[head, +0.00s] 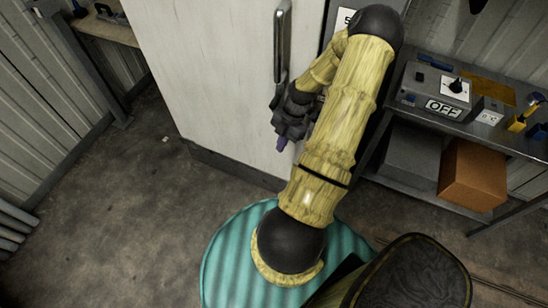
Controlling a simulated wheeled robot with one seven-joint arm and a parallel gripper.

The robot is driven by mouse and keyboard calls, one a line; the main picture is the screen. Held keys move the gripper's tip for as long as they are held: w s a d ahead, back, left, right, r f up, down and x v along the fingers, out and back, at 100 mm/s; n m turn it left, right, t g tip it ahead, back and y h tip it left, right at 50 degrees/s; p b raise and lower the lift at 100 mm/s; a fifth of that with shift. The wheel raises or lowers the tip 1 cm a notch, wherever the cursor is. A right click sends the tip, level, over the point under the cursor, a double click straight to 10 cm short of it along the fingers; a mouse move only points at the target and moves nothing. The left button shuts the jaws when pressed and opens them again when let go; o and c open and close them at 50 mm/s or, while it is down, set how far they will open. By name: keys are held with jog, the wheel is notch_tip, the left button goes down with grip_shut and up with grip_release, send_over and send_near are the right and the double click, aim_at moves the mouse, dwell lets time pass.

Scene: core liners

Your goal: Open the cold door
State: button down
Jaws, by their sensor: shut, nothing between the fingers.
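The cold door (215,80) is a large pale panel at the upper middle of the head view. A vertical metal handle (281,40) runs along its right side. The door looks closed. My gripper (281,144) is at the end of my yellow arm, in front of the door and below the handle's lower end. It is shut and empty, with its purplish fingertips pointing down. Whether it touches the door cannot be told. My arm hides part of the door's right edge.
A metal bench (400,176) on the right carries a grey control box (436,91) marked OFF and several small items. An orange-brown box (473,175) sits on its lower shelf. A wooden shelf (104,28) is at the upper left.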

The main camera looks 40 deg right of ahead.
jog(key=p+x, duration=0.1)
jog(key=x, duration=0.9)
jog(key=shift+w, duration=0.15)
jog(key=shift+r, duration=0.2)
dwell(1.2)
